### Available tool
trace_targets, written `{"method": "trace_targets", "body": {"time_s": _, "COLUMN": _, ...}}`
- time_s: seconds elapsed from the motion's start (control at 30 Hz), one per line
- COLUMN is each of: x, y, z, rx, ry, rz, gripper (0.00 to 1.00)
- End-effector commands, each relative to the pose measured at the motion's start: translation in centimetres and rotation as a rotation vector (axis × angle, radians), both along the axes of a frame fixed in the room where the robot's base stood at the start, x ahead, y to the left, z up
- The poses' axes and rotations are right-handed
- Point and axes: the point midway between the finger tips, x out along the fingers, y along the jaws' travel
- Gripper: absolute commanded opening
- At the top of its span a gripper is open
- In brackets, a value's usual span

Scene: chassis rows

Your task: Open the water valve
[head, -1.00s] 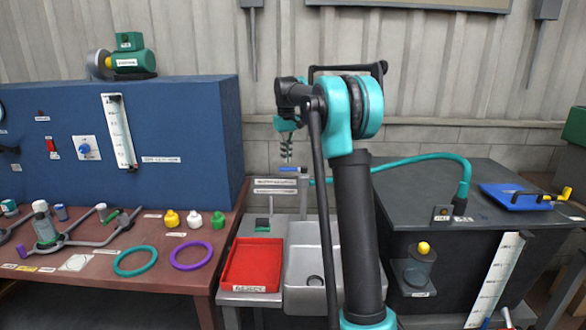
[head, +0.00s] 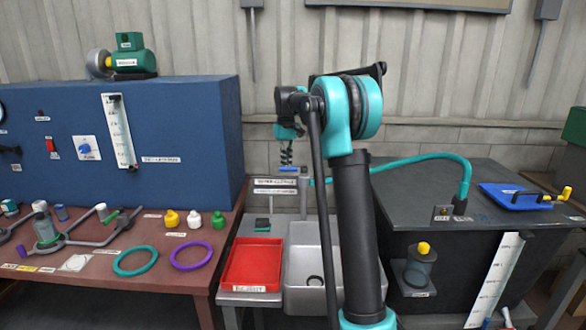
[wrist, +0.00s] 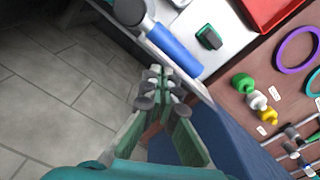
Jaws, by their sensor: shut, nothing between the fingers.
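The water valve's blue lever (head: 289,169) is on the pipe above the sink, behind my arm in the head view. In the wrist view a blue handle (wrist: 175,48) lies just beyond my fingertips, with a grey rounded part at its upper left end. My gripper (head: 286,160) points down just above the lever in the head view. In the wrist view my gripper (wrist: 160,78) has its fingertips together, with nothing between them. The fingertips are close to the handle; I cannot tell whether they touch it.
A red tray (head: 253,264) and a grey sink (head: 300,262) stand below the pipe. A teal hose (head: 425,159) runs right to a dark tank (head: 420,190). A blue panel (head: 200,120) rises close on the left, behind a brown bench (head: 200,262).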

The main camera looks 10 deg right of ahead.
Motion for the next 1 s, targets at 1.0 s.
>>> {"method": "trace_targets", "body": {"time_s": 1.0, "x": -1.8, "y": 0.4, "z": -0.6, "rx": 0.000, "ry": 0.000, "rz": 0.000, "gripper": 0.00}}
